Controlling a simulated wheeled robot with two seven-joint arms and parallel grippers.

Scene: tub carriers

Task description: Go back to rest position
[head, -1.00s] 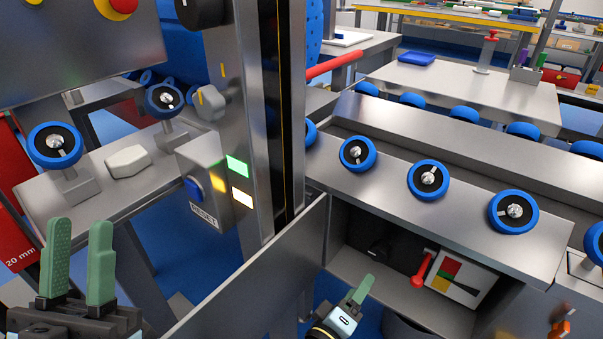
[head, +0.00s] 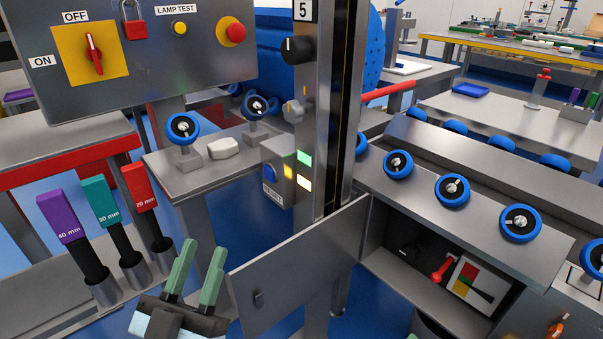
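My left gripper (head: 202,248) is at the lower left, in front of the open metal door (head: 295,268). Its two green fingers point up with a clear gap between them, and nothing is held there. Of my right gripper, at most a sliver shows at the bottom edge, right of the door, so its fingers cannot be judged.
A control panel (head: 140,75) stands upper left. Purple (head: 60,215), teal (head: 100,200) and red (head: 138,187) handled tools stand in holders. A post (head: 335,130) rises mid-view.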

